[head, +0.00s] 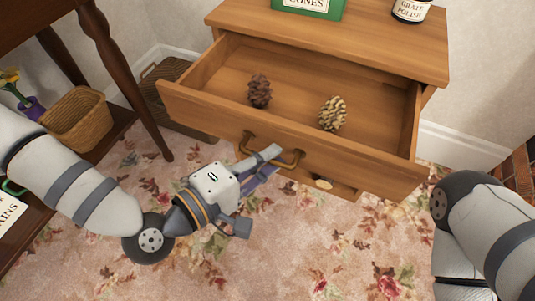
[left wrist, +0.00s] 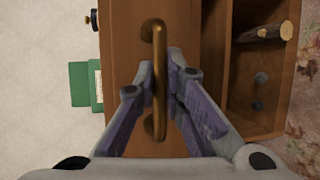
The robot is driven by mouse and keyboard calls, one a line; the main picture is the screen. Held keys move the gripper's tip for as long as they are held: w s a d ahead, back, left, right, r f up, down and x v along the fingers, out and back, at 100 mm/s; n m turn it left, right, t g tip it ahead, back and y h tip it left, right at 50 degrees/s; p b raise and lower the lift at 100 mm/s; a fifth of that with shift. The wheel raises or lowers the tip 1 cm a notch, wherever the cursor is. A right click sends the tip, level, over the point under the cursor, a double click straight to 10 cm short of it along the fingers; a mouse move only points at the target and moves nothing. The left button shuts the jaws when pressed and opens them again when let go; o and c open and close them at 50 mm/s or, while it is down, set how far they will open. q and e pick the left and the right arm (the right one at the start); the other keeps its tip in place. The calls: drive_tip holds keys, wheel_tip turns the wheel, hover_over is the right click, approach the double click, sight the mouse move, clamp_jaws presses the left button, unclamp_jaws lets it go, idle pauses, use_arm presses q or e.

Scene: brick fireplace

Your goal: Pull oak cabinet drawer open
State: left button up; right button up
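The oak cabinet (head: 400,47) has its top drawer (head: 290,135) pulled well out, with the inside showing. A brass bar handle (head: 287,163) is on the drawer front.
Two pine cones (head: 260,91) (head: 332,114) lie in the drawer. A green box (head: 308,6) and a labelled jar (head: 411,10) stand on the cabinet top. A wicker basket (head: 78,118) sits on a dark table's shelf at left. The floral carpet (head: 300,255) in front is clear.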

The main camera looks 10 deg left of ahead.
idle(0.4)
use_arm(q)
drive_tip(key=v, duration=1.2)
